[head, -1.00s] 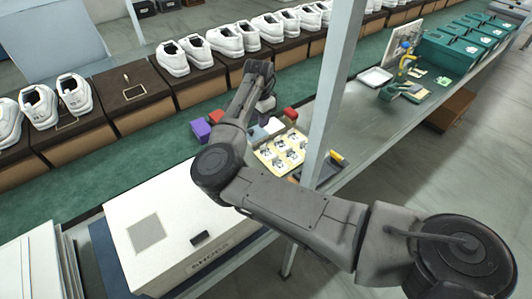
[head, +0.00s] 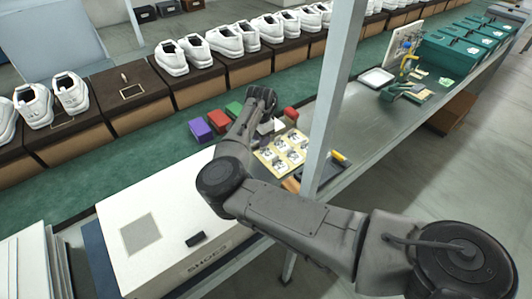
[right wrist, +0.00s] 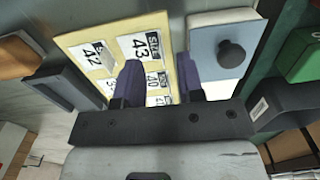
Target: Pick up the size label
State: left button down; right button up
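The size labels lie on a pale yellow sheet (head: 268,158), printed with black numbers. In the right wrist view the sheet (right wrist: 75,42) shows a label 42 (right wrist: 92,58) and a label 43 (right wrist: 140,46), with others partly hidden by the fingers. My right gripper (right wrist: 160,80) is open, its two purple fingers apart over the lower part of the sheet, with nothing visible between them but labels. Whether the fingertips touch the sheet cannot be told. My left gripper is not in view.
A block with a dark knob (right wrist: 231,54) lies right of the sheet. Purple (head: 201,130), red and green blocks stand nearby. A white shoe box (head: 175,218) is in front, a grey post (head: 335,95) rises beside the sheet, and white shoes on boxes line the back.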

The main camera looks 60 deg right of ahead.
aim_at(261, 151)
notch_tip(261, 151, down, 4)
jog(key=shift+s+f+b, duration=0.1)
jog(key=shift+b, duration=0.8)
jog(key=shift+c, duration=0.3)
grip_shut()
